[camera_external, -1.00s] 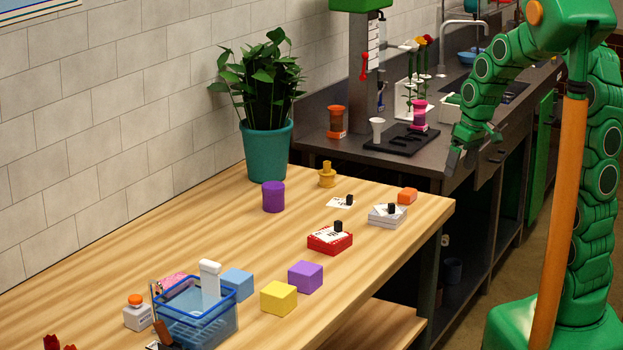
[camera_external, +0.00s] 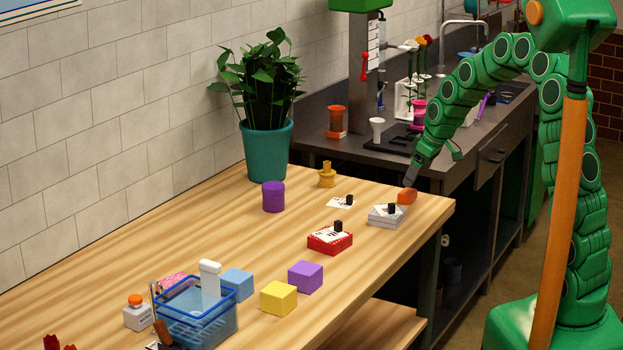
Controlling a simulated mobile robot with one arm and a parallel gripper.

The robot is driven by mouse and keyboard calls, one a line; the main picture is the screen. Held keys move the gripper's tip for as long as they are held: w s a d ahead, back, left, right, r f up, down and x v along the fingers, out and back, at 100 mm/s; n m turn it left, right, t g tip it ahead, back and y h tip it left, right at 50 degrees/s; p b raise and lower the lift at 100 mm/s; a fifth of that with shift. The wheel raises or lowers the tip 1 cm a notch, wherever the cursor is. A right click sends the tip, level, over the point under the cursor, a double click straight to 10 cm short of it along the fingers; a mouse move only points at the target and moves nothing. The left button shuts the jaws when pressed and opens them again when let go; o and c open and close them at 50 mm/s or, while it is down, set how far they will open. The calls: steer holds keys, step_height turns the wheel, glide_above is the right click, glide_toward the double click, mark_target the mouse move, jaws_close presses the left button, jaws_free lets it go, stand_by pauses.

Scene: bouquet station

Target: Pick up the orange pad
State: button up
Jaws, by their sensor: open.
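The orange pad (camera_external: 407,196) is a small orange block on the wooden table (camera_external: 365,265), near its far right edge, just behind the white box. My gripper (camera_external: 425,172) is open and empty. It hangs just above and to the right of the orange pad, one dark fingertip close to it in the picture. I cannot tell whether that finger touches the pad.
The white box (camera_external: 387,217) with a black knob stands in front of the pad. A red box (camera_external: 330,241), a yellow stamp-like piece (camera_external: 327,175) and a purple cylinder (camera_external: 273,197) stand farther left. A dark counter (camera_external: 330,149) borders the table behind.

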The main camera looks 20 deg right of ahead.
mark_target(408, 191)
steer(key=shift+s+x, duration=0.15)
steer(key=shift+x, duration=1.4)
steer(key=shift+s+x, duration=0.15)
steer(key=shift+x, duration=1.4)
steer(key=shift+a, duration=0.1)
steer(key=c, duration=1)
steer(key=shift+c, duration=0.2)
steer(key=shift+r, duration=0.3)
step_height(408, 191, up, 3)
steer(key=shift+s, duration=0.1)
steer(key=s+d+r, duration=0.3)
steer(key=s+r, duration=0.6)
steer(key=s, duration=0.4)
steer(key=shift+d+r, duration=0.2)
steer(key=shift+d, duration=0.1)
